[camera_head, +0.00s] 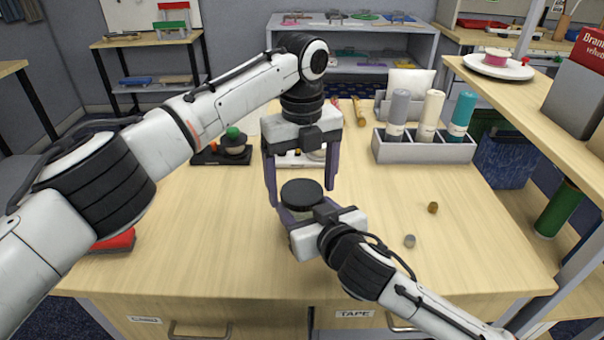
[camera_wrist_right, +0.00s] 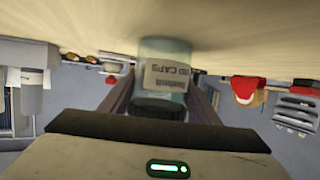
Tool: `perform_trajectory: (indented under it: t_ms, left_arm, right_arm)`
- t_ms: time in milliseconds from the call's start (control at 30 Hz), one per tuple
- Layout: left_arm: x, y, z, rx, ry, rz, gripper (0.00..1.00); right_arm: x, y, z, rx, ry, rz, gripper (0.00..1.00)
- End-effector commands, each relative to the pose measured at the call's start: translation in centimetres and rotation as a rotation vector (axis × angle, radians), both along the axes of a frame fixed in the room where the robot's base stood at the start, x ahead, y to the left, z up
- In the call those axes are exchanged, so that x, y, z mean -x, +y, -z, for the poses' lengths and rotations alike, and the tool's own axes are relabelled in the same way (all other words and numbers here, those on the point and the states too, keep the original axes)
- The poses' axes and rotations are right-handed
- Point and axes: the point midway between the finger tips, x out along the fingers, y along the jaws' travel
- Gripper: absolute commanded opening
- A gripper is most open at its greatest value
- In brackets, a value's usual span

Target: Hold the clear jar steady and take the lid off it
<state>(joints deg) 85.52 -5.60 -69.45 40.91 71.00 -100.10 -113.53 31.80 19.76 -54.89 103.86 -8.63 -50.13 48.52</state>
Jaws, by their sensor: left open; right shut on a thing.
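The clear jar (camera_wrist_right: 165,72) stands on the table with its black lid (camera_head: 302,193) on top. In the right wrist view it appears upside down, with a paper label ending in "CAPS" and the lid (camera_wrist_right: 157,107) below. My right gripper (camera_head: 303,214) is shut on the jar's body from the front right; its fingers flank the jar in the wrist view. My left gripper (camera_head: 301,190) points down above the jar, open, its two fingers spread wide on either side of the lid. In the head view most of the jar's body is hidden behind my right gripper.
A grey holder (camera_head: 425,150) with several rolled cylinders stands at the back right. A dark tray (camera_head: 222,157) with a green-topped thing is at the back left. Two small caps (camera_head: 433,208) (camera_head: 410,241) lie to the right. A red item (camera_head: 113,242) lies at left.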

Motion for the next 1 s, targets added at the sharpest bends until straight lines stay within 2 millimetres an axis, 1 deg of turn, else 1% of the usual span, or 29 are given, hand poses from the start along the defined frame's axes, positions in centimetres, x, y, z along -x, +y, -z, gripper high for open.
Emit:
perform_trajectory:
  t_ms: [167, 200, 267, 300, 433, 467, 567, 700, 800, 1000]
  left_arm:
    - [-0.01, 0.01, 0.02, 0.0, 0.0, -0.001, 0.81]
    - [-0.01, 0.01, 0.01, 0.0, 0.0, -0.001, 0.77]
    - [0.0, 0.01, 0.01, 0.0, 0.0, -0.001, 0.67]
    - [0.0, 0.01, 0.0, 0.0, 0.0, -0.001, 0.61]
    - [-0.01, 0.01, 0.0, 0.0, 0.0, -0.001, 0.39]
    - [-0.01, 0.01, -0.01, 0.0, 0.0, -0.001, 0.37]
    - [0.01, -0.02, -0.01, 0.0, 0.001, -0.04, 0.37]
    - [0.05, -0.08, 0.0, 0.002, 0.002, -0.206, 0.37]
    - [0.02, -0.05, -0.02, 0.002, 0.001, -0.284, 0.37]
    - [0.0, -0.02, -0.04, 0.0, 0.001, -0.296, 0.37]
  right_arm:
    - [0.01, 0.02, 0.01, 0.0, 0.0, 0.0, 0.0]
    - [0.01, 0.02, 0.01, 0.0, 0.0, 0.0, 0.0]
    - [0.01, 0.02, 0.01, 0.0, 0.0, 0.0, 0.0]
    - [0.01, 0.02, 0.01, 0.0, 0.0, 0.0, 0.0]
    - [0.01, 0.02, 0.02, 0.0, 0.0, 0.0, 0.0]
    - [0.01, 0.02, 0.02, 0.0, 0.0, 0.0, 0.0]
    - [0.01, 0.01, 0.02, 0.0, 0.0, 0.0, 0.0]
    - [0.01, 0.01, 0.02, 0.0, 0.001, 0.0, 0.0]
    - [0.01, 0.01, 0.02, 0.0, 0.001, 0.0, 0.0]
    - [0.01, 0.0, 0.02, 0.0, 0.001, 0.0, 0.0]
